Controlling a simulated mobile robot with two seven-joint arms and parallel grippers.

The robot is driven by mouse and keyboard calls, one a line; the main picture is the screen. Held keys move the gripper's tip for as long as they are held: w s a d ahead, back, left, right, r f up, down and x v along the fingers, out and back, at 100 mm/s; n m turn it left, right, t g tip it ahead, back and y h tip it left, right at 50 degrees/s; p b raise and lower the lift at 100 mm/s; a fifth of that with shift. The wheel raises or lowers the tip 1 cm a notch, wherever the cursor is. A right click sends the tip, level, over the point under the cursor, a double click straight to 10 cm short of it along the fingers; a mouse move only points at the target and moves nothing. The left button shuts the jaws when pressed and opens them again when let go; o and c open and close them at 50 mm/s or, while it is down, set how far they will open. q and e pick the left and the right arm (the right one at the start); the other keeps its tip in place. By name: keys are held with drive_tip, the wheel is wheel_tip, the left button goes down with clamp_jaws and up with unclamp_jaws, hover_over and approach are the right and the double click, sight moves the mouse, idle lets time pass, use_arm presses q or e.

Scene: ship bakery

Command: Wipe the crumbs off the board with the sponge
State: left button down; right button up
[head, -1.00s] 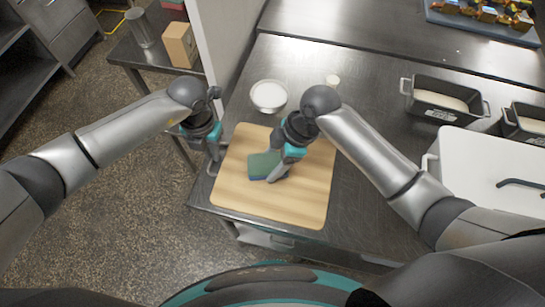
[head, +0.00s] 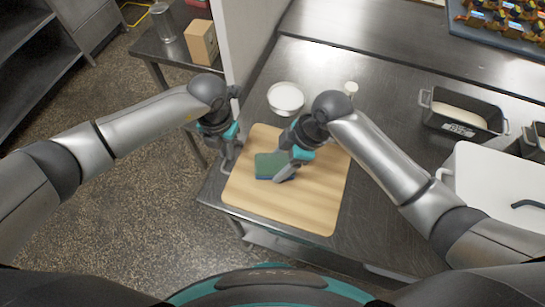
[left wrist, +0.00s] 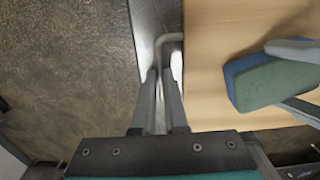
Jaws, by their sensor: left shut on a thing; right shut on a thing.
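The light wooden board (head: 300,207) lies on the steel table's near left corner. The sponge (head: 267,163), green above and blue below, is on the board left of its middle. My right gripper (head: 284,173) is shut on the sponge's right side; the sponge and its fingers also show in the left wrist view (left wrist: 275,84). My left gripper (head: 226,163) is at the board's left edge, its fingers shut on a bent metal handle (left wrist: 167,42) beside the board. I cannot make out crumbs on the board in either view.
A white bowl (head: 286,97) and a small white cup (head: 350,88) stand behind the board. A dark loaf tin (head: 464,121) and a white lidded box (head: 490,185) are to the right.

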use_arm(q)
drive_tip(key=shift+w+a, duration=0.1)
drive_tip(key=shift+a, duration=0.05)
use_arm(e)
drive_tip(key=shift+s+d+f, duration=0.3)
drive_tip(key=shift+s+d, duration=0.1)
drive_tip(key=shift+d, duration=0.3)
drive_tip(key=shift+w+a+r, duration=0.1)
drive_tip(key=shift+w+r, duration=0.05)
drive_tip(key=shift+r, duration=3)
use_arm(q)
drive_tip(key=c, duration=0.9)
unclamp_jaws()
drive_tip(key=shift+o, duration=0.2)
use_arm(e)
drive_tip(key=shift+r+p, duration=0.3)
use_arm(q)
wheel_tip(320, 180, up, 12)
